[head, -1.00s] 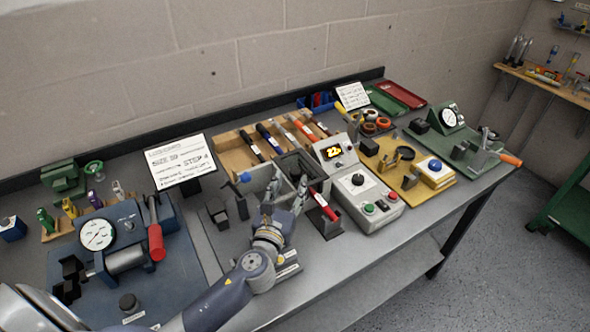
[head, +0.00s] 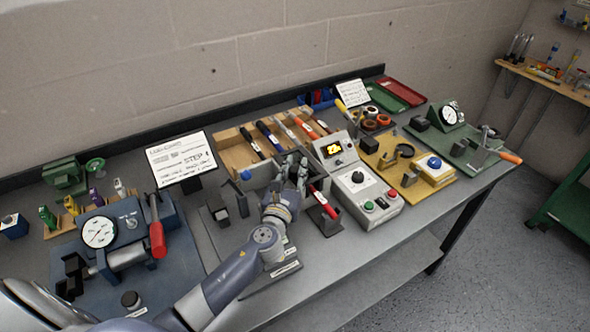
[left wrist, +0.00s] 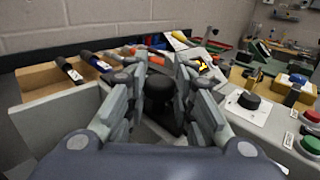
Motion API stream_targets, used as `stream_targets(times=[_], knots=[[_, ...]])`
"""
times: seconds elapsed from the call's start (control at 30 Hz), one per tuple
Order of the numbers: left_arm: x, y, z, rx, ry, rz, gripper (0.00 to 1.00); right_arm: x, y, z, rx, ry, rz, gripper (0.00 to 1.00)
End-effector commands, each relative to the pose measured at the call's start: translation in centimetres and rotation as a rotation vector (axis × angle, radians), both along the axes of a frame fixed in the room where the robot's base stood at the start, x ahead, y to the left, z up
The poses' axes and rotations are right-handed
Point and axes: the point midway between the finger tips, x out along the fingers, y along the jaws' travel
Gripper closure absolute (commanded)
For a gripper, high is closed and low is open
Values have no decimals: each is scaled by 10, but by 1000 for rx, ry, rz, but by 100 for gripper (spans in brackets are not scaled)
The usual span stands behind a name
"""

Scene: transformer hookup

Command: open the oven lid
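The oven is the grey box just left of the control unit (head: 352,180) with the lit display. My left gripper hides most of it in the head view. In the left wrist view a black round knob (left wrist: 159,88) stands on a dark piece, which looks like the lid, between my left fingers. My left gripper (head: 291,165) is over the box, its fingers apart on both sides of the knob; it also shows in the left wrist view (left wrist: 160,95). A gap seems to remain on each side. My right gripper is not in view.
A red-handled tool (head: 324,205) stands in a dark holder close right of my left gripper. A blue gauge fixture (head: 165,215) is at the left, a yellow fixture (head: 425,190) at the right. A card (head: 181,158) stands behind.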

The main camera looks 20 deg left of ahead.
Motion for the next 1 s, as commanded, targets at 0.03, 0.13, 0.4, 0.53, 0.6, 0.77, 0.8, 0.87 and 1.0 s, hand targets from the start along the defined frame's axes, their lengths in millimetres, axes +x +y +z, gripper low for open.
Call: stream_targets(times=[0.03, 0.13, 0.4, 0.53, 0.6, 0.77, 0.8, 0.87, 1.0], knots=[[-1, 0, 0, 0, 0, -1, 100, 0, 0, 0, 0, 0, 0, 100], [-9, 6, -1, 2, 2, 1, 100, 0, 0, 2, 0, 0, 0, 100], [-38, 26, -2, -1, 4, -3, 100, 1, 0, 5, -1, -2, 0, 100], [-39, 26, -1, -2, 2, -4, 100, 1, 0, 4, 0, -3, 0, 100], [-39, 26, -1, -2, 2, -5, 100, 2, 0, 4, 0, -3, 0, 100], [-39, 25, -2, -2, 3, -6, 66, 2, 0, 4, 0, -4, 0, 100], [-39, 25, -2, -2, 3, -6, 57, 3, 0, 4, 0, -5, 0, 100], [-39, 26, -1, -2, 2, -5, 57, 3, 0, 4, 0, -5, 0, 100], [-39, 27, -1, -1, 1, -3, 57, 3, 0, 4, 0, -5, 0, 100]])
